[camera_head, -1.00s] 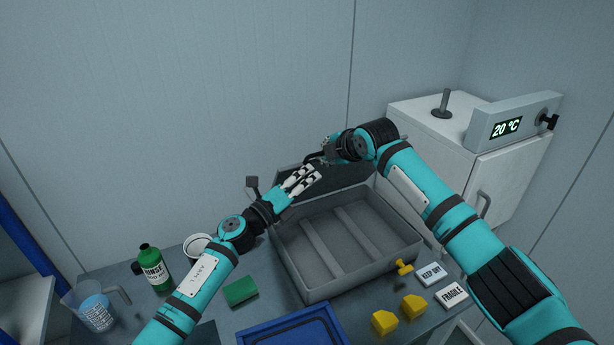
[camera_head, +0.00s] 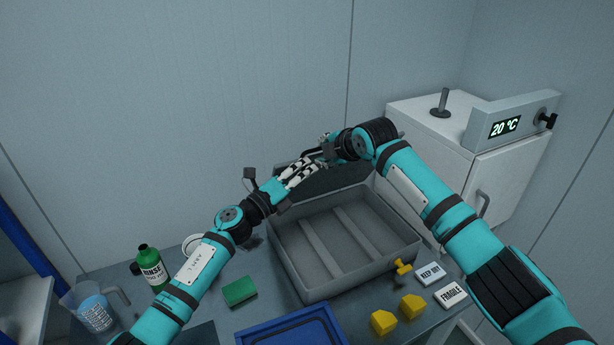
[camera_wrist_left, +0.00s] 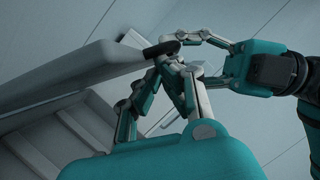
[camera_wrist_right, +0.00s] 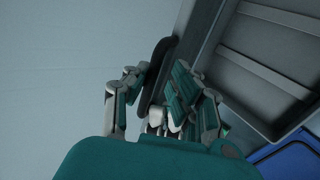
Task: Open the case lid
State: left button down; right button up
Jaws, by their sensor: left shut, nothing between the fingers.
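The grey case (camera_head: 345,240) stands open on the bench, its ribbed inside bare. Its lid (camera_head: 340,181) is raised at the back; the lid's edge slants across the left wrist view (camera_wrist_left: 75,75). A black handle (camera_wrist_left: 162,49) sticks out from that edge and also shows in the right wrist view (camera_wrist_right: 155,75). My right gripper (camera_head: 328,148) is at this handle with fingers on either side of it; whether they clamp it is unclear. My left gripper (camera_head: 318,163) is shut and empty, its fingertips (camera_wrist_left: 170,66) just beside the handle and the right gripper's fingers.
A green bottle (camera_head: 152,268), a measuring jug (camera_head: 96,312), a white cup (camera_head: 193,243) and a green sponge (camera_head: 239,291) stand left of the case. A blue tray (camera_head: 290,330) and yellow blocks (camera_head: 383,322) lie in front. A white cabinet (camera_head: 438,132) stands at the right.

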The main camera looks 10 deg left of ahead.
jog(key=shift+o, duration=1.1)
jog(key=shift+d+f, duration=0.25)
pick_arm(q)
jog(key=shift+a+r, duration=0.4)
jog(key=shift+r, duration=0.05)
pick_arm(e)
jog(key=shift+o, duration=0.2)
jog(key=shift+a, duration=0.1)
